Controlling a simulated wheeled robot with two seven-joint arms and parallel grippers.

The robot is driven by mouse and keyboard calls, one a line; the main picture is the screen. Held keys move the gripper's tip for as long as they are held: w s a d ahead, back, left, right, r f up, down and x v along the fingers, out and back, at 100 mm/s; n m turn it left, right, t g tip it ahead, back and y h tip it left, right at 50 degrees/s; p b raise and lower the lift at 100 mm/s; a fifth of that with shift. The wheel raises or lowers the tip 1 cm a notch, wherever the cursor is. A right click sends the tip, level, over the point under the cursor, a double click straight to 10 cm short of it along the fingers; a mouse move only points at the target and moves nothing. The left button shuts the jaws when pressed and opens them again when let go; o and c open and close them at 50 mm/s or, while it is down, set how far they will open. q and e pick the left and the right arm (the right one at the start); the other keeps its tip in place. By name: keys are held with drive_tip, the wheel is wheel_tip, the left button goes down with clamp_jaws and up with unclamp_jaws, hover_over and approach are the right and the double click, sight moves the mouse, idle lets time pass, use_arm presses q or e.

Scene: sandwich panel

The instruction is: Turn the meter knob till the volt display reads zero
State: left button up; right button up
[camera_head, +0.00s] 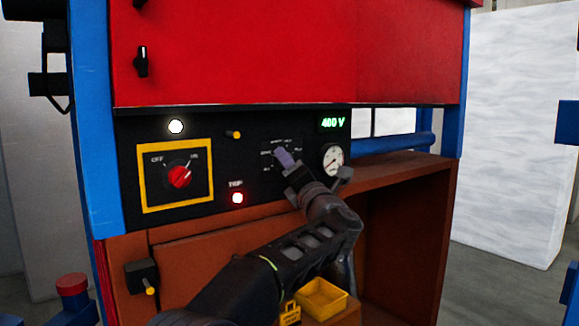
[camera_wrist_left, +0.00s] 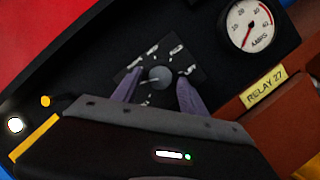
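The volt display (camera_head: 333,122) glows green and reads 400 V at the upper right of the black panel. The meter knob (camera_wrist_left: 161,76) is a round grey knob on a marked dial plate in the left wrist view. In the head view it is hidden behind my left gripper (camera_head: 285,158). My left gripper (camera_wrist_left: 158,82) has its two purple fingers apart, one on each side of the knob. Small gaps seem to show between fingers and knob; contact is unclear. My right gripper is not in view.
A round gauge (camera_head: 333,160) sits right of the dial. A yellow bin (camera_head: 322,297) stands below.

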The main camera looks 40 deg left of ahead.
use_arm(q)
drive_tip(key=shift+o, duration=0.2)
drive_tip(key=shift+d+f, duration=0.1)
drive_tip(key=b+v, duration=0.1)
drive_tip(key=v, duration=0.6)
drive_tip(key=shift+s+d, duration=0.2)
drive_tip(key=shift+d, duration=0.05)
idle(0.3)
